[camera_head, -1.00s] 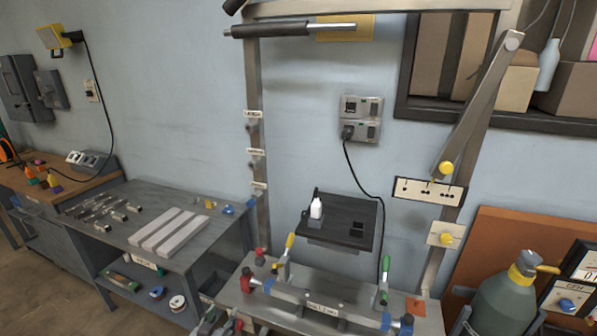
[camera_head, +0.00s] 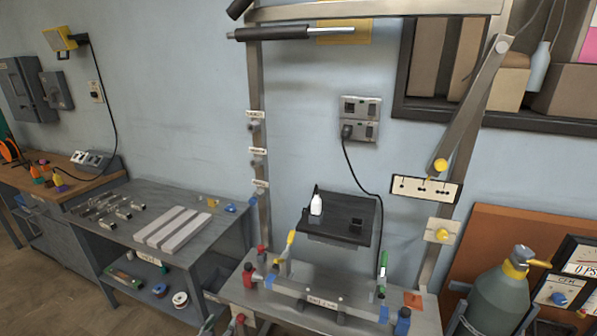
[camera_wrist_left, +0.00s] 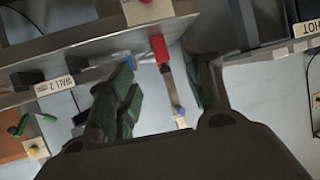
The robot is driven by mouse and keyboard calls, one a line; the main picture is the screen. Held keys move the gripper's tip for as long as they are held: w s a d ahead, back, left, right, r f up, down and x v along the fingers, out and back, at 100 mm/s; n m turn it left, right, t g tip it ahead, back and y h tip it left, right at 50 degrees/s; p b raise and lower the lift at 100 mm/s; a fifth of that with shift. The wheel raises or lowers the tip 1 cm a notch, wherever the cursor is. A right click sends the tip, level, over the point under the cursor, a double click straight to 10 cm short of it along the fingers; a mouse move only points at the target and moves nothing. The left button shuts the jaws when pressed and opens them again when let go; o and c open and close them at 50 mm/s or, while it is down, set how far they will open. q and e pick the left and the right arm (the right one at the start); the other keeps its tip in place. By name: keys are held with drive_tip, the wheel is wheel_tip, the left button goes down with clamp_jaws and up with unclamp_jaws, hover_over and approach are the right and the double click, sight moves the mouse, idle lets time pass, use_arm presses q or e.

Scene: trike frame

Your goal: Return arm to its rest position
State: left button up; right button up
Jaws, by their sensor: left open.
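My left gripper (camera_wrist_left: 158,62) is open in the left wrist view, with green pads on its two dark fingers. No object is held between them. A red-handled clamp (camera_wrist_left: 160,48) shows beyond the gap between the fingers; I cannot tell how far off it is. In the head view only a small part of my left gripper (camera_head: 207,325) shows at the bottom edge, left of the fixture bench. The grey tube (camera_head: 308,294) lies along the fixture and also shows in the left wrist view with its label (camera_wrist_left: 56,85). My right gripper is not in view.
The fixture bench (camera_head: 262,304) carries upright clamps with red, yellow, green and blue parts. A metal upright (camera_head: 262,180) rises at its left. A dark shelf (camera_head: 340,222) stands behind. A side table (camera_head: 140,205) with pale bars is at left; a green tank (camera_head: 500,295) at right.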

use_arm(q)
drive_tip(key=s+a+f+g, duration=0.2)
drive_tip(key=s+f, duration=0.2)
drive_tip(key=f, duration=0.6)
drive_tip(key=s+a+f+g+y+p, duration=0.1)
drive_tip(key=s+a+f+g, duration=0.3)
drive_tip(key=f, duration=0.6)
drive_tip(key=s+a+f, duration=0.1)
drive_tip(key=s+f, duration=0.4)
drive_tip(key=f, duration=0.4)
drive_tip(key=s+f+g, duration=0.2)
drive_tip(key=s+f, duration=0.3)
drive_tip(key=s, duration=0.5)
drive_tip(key=s+a+f+m+g+p, duration=0.1)
drive_tip(key=s+f, duration=0.5)
drive_tip(key=s, duration=0.4)
drive_tip(key=s+a+f+g, duration=0.1)
drive_tip(key=s+f+g, duration=0.1)
drive_tip(key=s+f, duration=0.4)
drive_tip(key=s, duration=0.3)
drive_tip(key=shift+s+a+m+g+y+p, duration=0.25)
drive_tip(key=shift+s+m+g+y+p, duration=0.05)
drive_tip(key=shift+s+y+p, duration=0.1)
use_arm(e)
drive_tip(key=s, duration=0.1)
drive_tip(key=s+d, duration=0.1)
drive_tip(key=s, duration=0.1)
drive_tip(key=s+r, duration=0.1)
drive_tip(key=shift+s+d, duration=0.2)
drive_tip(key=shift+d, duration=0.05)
